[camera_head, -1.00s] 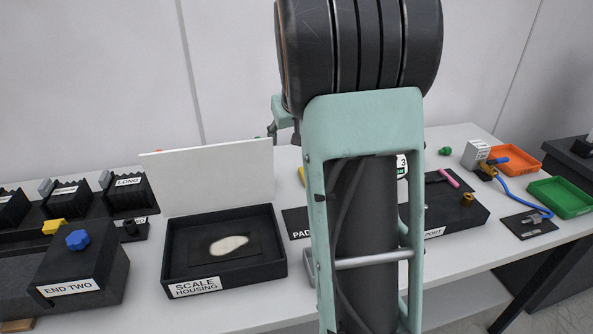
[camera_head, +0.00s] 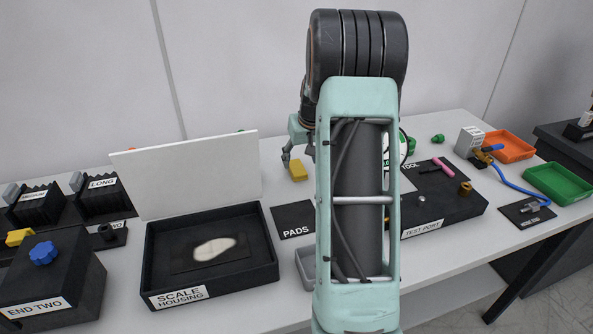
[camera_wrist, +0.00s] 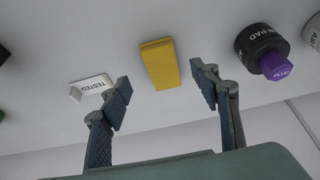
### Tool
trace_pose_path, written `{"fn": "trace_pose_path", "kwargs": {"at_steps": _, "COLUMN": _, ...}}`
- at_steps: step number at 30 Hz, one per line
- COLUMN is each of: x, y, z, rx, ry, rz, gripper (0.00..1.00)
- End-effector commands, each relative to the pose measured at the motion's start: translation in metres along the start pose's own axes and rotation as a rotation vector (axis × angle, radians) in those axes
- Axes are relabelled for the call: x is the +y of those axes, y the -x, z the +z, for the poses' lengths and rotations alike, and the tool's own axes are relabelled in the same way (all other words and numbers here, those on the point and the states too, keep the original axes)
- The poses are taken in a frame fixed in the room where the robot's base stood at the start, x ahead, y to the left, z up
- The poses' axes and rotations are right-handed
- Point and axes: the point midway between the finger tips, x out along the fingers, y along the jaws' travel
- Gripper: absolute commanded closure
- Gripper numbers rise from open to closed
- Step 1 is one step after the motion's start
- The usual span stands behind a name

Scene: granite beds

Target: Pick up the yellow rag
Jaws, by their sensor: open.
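The yellow rag (camera_wrist: 160,64) is a small folded yellow block on the white table. In the wrist view it lies ahead of and between the two fingers of my gripper (camera_wrist: 160,88), with space on both sides. In the head view the rag (camera_head: 298,171) sits just right of the visible fingertip of my gripper (camera_head: 287,157), behind the pads area. My gripper is open and empty. My arm hides part of the table in the head view, including the other finger.
A white tag marked TESTED (camera_wrist: 91,87) lies left of the rag, and a black container with a purple knob (camera_wrist: 268,58) stands right. In the head view, the scale housing (camera_head: 210,290) with its upright white panel (camera_head: 190,175) is left, and the test port block (camera_head: 440,215) is right.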

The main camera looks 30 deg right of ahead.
Motion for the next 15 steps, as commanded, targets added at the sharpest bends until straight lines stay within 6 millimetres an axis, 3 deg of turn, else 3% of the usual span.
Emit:
{"fn": "trace_pose_path", "kwargs": {"at_steps": 9, "x": -0.002, "y": -0.041, "z": 0.002, "rx": -0.002, "ry": 0.000, "rz": -0.001, "gripper": 0.44}}
{"fn": "trace_pose_path", "kwargs": {"at_steps": 15, "x": -0.002, "y": -0.053, "z": 0.001, "rx": 0.001, "ry": 0.000, "rz": 0.000, "gripper": 0.44}}
